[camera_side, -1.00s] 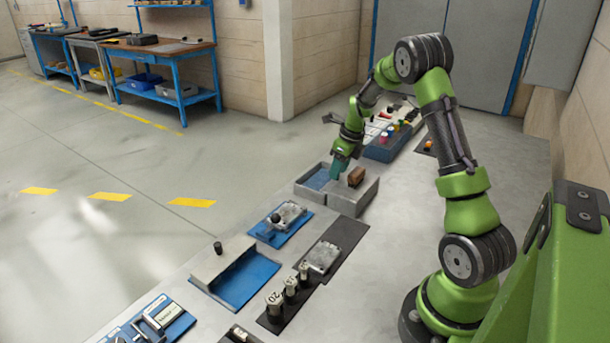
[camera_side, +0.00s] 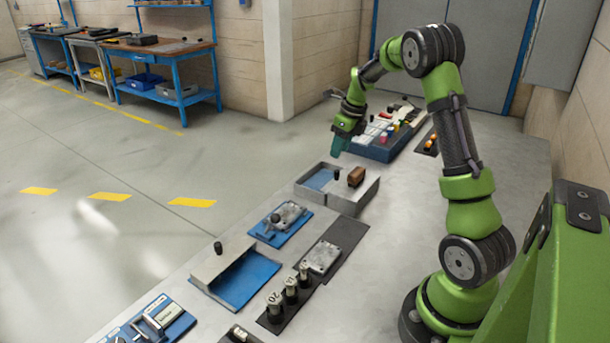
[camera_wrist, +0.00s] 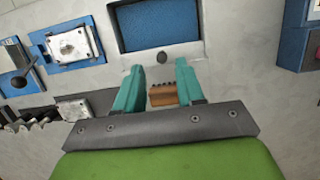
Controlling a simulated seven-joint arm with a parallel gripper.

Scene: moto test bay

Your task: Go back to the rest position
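My gripper (camera_side: 340,147) hangs in the air above the grey two-part tray (camera_side: 349,205), its teal fingers pointing down. In the wrist view my gripper (camera_wrist: 161,68) is open, with a clear gap between the fingertips and nothing held. A small black peg (camera_side: 336,174) is in the tray near the divider; it also shows between the fingertips in the wrist view (camera_wrist: 162,57), below and apart from them. A brown block (camera_side: 356,177) is in the tray's right part; it shows partly between the fingers in the wrist view (camera_wrist: 164,95).
A blue bin of coloured parts (camera_side: 378,151) stands behind the tray. In front are a blue plate with a metal fixture (camera_side: 281,224), a dark mat (camera_side: 344,234), labelled weights (camera_side: 290,290) and a blue-floored holder (camera_side: 240,280). The bench to the right is mostly clear.

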